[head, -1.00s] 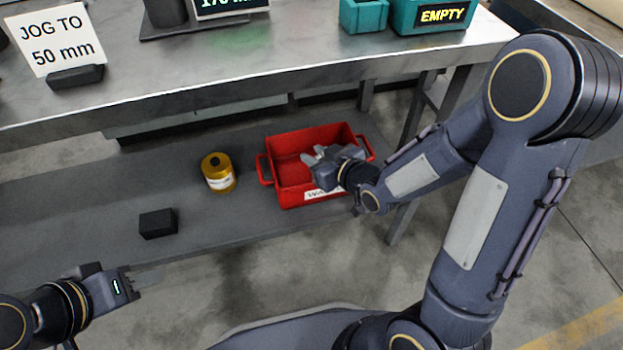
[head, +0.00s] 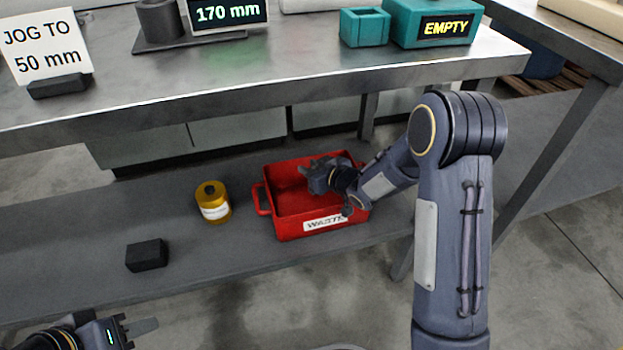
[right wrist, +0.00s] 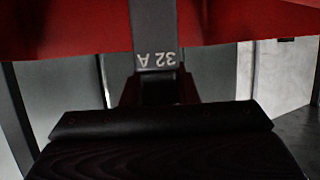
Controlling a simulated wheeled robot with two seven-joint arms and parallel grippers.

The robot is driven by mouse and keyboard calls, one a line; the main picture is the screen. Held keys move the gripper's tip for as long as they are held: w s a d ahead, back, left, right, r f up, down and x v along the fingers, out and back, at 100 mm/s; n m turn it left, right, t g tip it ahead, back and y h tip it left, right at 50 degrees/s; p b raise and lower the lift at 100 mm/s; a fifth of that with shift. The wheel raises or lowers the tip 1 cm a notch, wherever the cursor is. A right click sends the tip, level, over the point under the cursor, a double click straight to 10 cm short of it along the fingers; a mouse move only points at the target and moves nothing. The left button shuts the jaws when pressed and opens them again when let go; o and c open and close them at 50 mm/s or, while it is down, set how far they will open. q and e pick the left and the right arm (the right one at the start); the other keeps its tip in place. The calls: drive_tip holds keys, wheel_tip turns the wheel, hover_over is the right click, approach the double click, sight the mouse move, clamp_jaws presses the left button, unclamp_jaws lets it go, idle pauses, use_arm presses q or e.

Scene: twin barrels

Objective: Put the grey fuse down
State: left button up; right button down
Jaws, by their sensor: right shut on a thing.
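The grey fuse (right wrist: 155,28), marked "32 A" upside down, is held in my right gripper (right wrist: 158,90) in the right wrist view. Red walls fill the upper part of that view. In the head view my right gripper (head: 308,170) is over or within the opening of the red waste bin (head: 285,231) on the lower shelf. The fuse is hard to make out there, and I cannot tell if it touches the bin. My left gripper (head: 142,328) is at the bottom left, away from the shelf; its jaw opening is unclear.
On the lower shelf (head: 80,225), a yellow canister (head: 213,203) and a black block (head: 147,255) stand left of the bin. The steel table (head: 270,75) overhangs behind, with a "JOG TO 50 mm" sign (head: 45,48), a 170 mm display (head: 228,13) and teal boxes (head: 435,25).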

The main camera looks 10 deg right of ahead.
wheel_tip(320, 180, down, 3)
drive_tip(key=shift+w+f+b, duration=0.1)
drive_tip(key=shift+f+b, duration=0.05)
drive_tip(key=shift+b, duration=0.45)
drive_tip(key=shift+f, duration=0.6)
drive_tip(key=c, duration=1.1)
unclamp_jaws()
